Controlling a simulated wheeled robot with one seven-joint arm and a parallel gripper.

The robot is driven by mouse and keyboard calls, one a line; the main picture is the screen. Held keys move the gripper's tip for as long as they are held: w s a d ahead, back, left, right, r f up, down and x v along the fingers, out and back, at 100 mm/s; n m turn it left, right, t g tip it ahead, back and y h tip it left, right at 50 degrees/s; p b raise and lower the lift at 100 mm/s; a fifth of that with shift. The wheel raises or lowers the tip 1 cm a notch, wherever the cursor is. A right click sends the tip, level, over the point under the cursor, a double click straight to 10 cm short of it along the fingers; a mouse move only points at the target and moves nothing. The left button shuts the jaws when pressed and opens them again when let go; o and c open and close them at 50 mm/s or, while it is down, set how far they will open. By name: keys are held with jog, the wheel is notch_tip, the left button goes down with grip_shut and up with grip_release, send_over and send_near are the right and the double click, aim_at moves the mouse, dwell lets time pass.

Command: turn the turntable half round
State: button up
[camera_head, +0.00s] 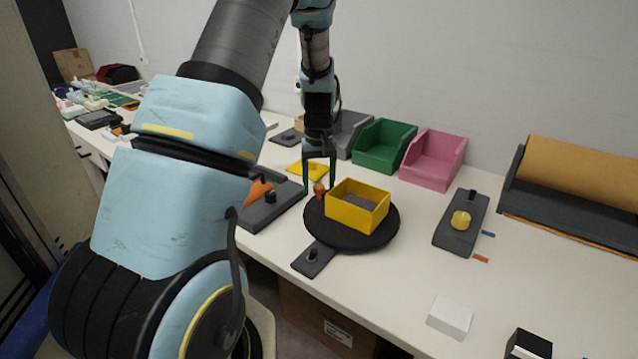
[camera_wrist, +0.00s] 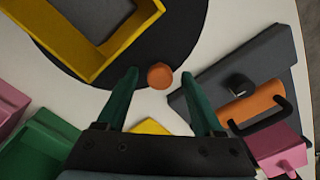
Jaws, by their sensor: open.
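The turntable (camera_head: 376,236) is a round black disc on the white table, with a yellow open box (camera_head: 358,215) standing on it. An orange knob (camera_head: 319,190) stands at the disc's left rim in the head view. My gripper (camera_head: 319,185) points down at that knob. In the wrist view the turntable (camera_wrist: 180,45) fills the top, with the yellow box (camera_wrist: 68,60) on its left part. The orange knob (camera_wrist: 160,76) shows between the tips of my open gripper (camera_wrist: 160,78), apart from both fingers. I cannot tell the exact height of the fingertips.
A dark plate (camera_head: 313,259) with a small knob lies at the turntable's front. A dark board (camera_head: 262,214) with an orange part is close on the left. Green (camera_head: 384,146) and pink (camera_head: 433,158) bins stand behind.

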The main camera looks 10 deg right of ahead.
notch_tip(320, 180, up, 11)
jog(key=b, duration=0.1)
jog(key=shift+b, duration=0.4)
jog(key=shift+f, duration=0.1)
jog(key=s+a+f+m+t, duration=0.1)
jog(key=s+a+f, duration=0.1)
jog(key=s+a, duration=1.3)
jog(key=s, duration=0.3)
jog(key=shift+a+f+m+t, duration=0.25)
jog(key=shift+a+m+t, duration=0.05)
jog(key=shift+a, duration=0.05)
dwell(0.6)
